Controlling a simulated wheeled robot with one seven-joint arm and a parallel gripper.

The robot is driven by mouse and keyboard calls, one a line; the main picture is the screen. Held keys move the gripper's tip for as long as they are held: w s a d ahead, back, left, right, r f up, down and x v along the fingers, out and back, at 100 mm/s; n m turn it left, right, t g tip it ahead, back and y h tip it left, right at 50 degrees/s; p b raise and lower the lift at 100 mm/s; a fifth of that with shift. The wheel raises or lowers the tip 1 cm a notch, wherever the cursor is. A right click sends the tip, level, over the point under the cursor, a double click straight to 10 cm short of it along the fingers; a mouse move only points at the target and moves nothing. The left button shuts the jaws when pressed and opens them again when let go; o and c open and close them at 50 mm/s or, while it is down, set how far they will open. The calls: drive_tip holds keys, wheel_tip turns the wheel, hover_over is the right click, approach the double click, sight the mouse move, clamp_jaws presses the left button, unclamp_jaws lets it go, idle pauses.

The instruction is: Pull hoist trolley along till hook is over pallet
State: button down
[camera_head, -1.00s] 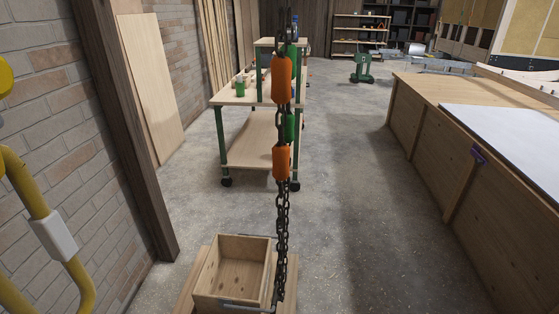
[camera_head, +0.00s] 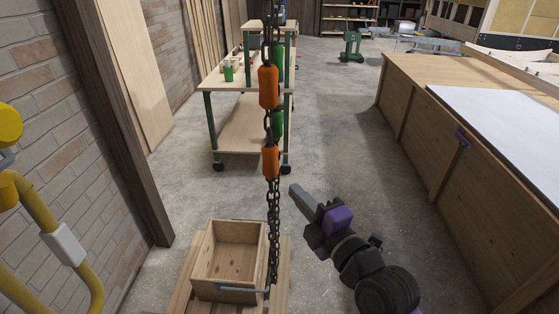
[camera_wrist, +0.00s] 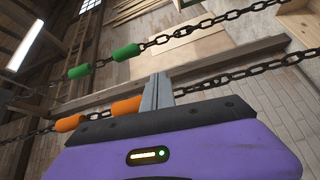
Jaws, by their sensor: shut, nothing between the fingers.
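The hoist chains (camera_head: 273,215) hang in front of me in the head view, with orange sleeves (camera_head: 268,87) on the near strand and green sleeves (camera_head: 279,125) just behind. Their lower end passes the right side of a wooden crate (camera_head: 212,262), which stands on the slatted pallet (camera_head: 283,262). I cannot make out the hook clearly, and the trolley is out of view. My gripper (camera_head: 294,190) is shut and empty, just right of the chain below the lower orange sleeve. In the wrist view, its fingers (camera_wrist: 158,92) point toward the chains with orange (camera_wrist: 126,106) and green sleeves (camera_wrist: 127,52).
A green-legged workbench (camera_head: 247,125) on castors stands beyond the chain. A long wooden counter (camera_head: 470,170) lines the right side. A brick wall with a dark post (camera_head: 125,130) and yellow tubing (camera_head: 60,235) is at left. The floor between is mostly clear.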

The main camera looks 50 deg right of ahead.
drive_tip(key=w+d+p, duration=0.2)
drive_tip(key=w+d, duration=0.1)
drive_tip(key=w, duration=0.2)
drive_tip(key=w+d+n+p, duration=0.1)
drive_tip(key=w+d+p, duration=0.1)
drive_tip(key=w, duration=0.4)
drive_tip(key=shift+d+f, duration=0.15)
drive_tip(key=shift+d, duration=0.75)
drive_tip(key=shift+w, duration=0.1)
